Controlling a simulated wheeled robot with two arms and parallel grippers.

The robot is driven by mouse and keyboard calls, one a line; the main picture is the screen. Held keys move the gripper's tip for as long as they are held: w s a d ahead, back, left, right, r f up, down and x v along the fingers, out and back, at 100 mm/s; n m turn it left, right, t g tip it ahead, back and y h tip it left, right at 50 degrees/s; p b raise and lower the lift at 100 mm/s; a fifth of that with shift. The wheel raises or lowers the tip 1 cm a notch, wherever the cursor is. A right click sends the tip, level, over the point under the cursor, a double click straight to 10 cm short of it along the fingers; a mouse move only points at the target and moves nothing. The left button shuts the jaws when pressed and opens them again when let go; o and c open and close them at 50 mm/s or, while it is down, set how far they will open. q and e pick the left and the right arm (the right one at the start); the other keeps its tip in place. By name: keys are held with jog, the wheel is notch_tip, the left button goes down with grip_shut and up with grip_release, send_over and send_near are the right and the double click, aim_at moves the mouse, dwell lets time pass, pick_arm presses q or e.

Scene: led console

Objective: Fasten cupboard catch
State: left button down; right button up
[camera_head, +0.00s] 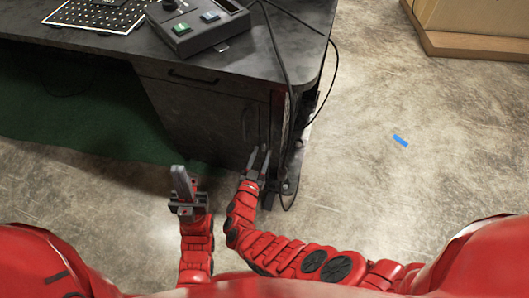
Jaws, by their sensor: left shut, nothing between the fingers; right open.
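The dark grey cupboard (200,122) stands under the right part of the desk. Its front looks closed, with a drawer handle (193,78) above and a thin upright handle (244,124) near the door's right edge. I cannot make out the catch itself. My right gripper (259,160) is open and points up at the lower right part of the cupboard front. Whether it touches the cupboard is unclear. My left gripper (181,180) is shut and empty, in front of and below the cupboard.
Black cables (287,95) hang down the desk's right side, close to my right gripper. A console (200,28) with green and blue buttons and a perforated sheet (95,14) lie on the desktop (283,62).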

grip_shut()
